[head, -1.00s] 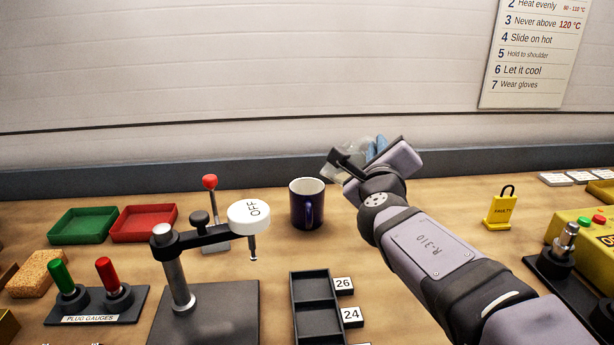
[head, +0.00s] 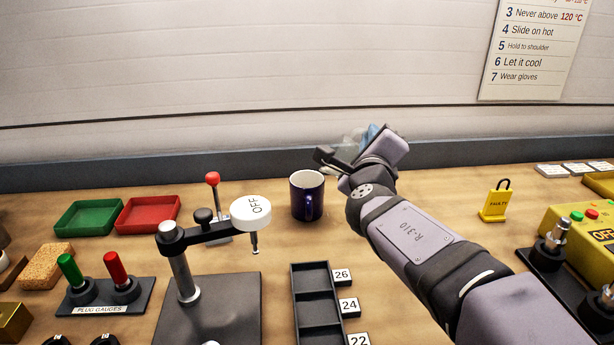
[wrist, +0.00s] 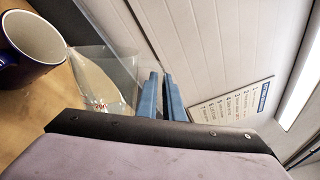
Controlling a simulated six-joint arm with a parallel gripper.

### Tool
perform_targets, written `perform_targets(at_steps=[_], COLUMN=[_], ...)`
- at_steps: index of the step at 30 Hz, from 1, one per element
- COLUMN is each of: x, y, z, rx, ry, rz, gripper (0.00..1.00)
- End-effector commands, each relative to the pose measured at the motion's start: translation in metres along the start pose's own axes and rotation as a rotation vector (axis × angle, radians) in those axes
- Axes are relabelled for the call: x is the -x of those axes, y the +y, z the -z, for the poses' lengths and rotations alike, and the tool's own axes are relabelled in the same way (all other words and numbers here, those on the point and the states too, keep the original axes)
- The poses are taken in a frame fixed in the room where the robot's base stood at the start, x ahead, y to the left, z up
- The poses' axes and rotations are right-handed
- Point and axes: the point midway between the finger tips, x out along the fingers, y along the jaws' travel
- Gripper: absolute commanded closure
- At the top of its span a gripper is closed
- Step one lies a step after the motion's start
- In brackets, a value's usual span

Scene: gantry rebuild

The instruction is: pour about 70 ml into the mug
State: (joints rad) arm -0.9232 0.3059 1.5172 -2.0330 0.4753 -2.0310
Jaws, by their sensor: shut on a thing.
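The dark blue mug (head: 307,196) stands upright on the bench in the middle of the head view, its pale inside visible. In the wrist view the mug (wrist: 32,42) is at the upper left. My gripper (head: 373,133) is up and to the right of the mug. Its blue fingers also show in the wrist view (wrist: 162,98), shut on a clear vessel (wrist: 108,82) with small red marks. In the head view the vessel (head: 351,143) is faint and partly hidden by my wrist. I cannot tell its liquid level or exact tilt, and no stream shows.
A dark slotted tray (head: 317,300) lies in front. Red (head: 148,214) and green (head: 88,217) trays are at the left.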

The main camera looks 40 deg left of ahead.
Motion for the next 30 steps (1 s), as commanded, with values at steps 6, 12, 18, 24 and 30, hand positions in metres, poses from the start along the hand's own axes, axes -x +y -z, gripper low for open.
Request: perform_targets(at_steps=[6, 12, 18, 24, 30], x=[0.0001, 0.0001, 0.0002, 0.0002, 0.0002], y=[-0.0003, 0.0003, 0.0005, 0.0008, 0.0011], z=[-0.0040, -0.0040, -0.0045, -0.0049, -0.0058], rx=[0.039, 0.042, 0.047, 0.054, 0.065], ry=[0.000, 0.000, 0.000, 0.001, 0.001], rz=[0.002, 0.002, 0.001, 0.000, 0.000], gripper=[1.00, 1.00, 1.00, 1.00, 1.00])
